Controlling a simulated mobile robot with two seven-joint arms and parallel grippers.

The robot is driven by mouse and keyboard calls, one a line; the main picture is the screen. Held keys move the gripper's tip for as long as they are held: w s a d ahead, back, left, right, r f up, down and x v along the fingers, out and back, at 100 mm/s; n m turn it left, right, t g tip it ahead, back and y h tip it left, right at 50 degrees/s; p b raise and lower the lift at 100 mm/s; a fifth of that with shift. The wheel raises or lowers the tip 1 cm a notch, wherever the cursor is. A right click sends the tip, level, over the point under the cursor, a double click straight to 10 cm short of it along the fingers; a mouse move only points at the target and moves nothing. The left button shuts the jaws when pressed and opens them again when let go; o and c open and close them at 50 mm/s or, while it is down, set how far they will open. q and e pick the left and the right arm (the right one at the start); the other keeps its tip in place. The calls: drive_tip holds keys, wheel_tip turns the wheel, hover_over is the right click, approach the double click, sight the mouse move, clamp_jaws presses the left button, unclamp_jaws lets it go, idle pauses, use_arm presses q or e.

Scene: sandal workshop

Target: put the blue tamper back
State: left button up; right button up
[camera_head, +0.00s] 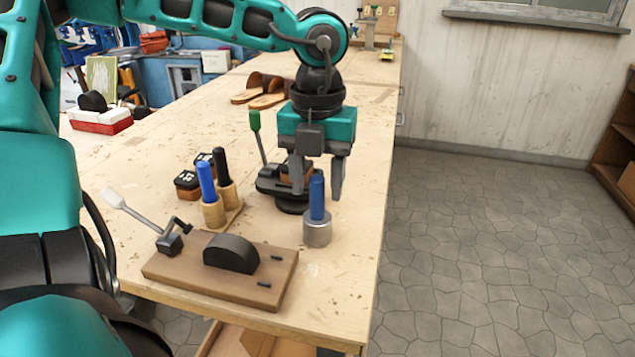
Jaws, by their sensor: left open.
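A tamper with a blue handle and a silver cylindrical base (317,233) stands upright on the workbench near its right edge. My left gripper (317,191) is open and points down over it. The blue handle shows between the two fingers, with a gap on each side; I cannot tell the exact depth. My right gripper is not in view.
A wooden board (192,279) with a black half-round block and a lever clamp lies in front. A dark press with a green-knobbed lever (255,121) stands behind the gripper. Brown sandals (266,88) lie farther back. Bare bench shows along the right edge.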

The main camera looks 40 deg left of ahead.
use_arm(q)
wheel_tip(320, 180, up, 11)
drive_tip(key=shift+p, duration=0.3)
drive_tip(key=shift+f, duration=0.15)
idle(0.4)
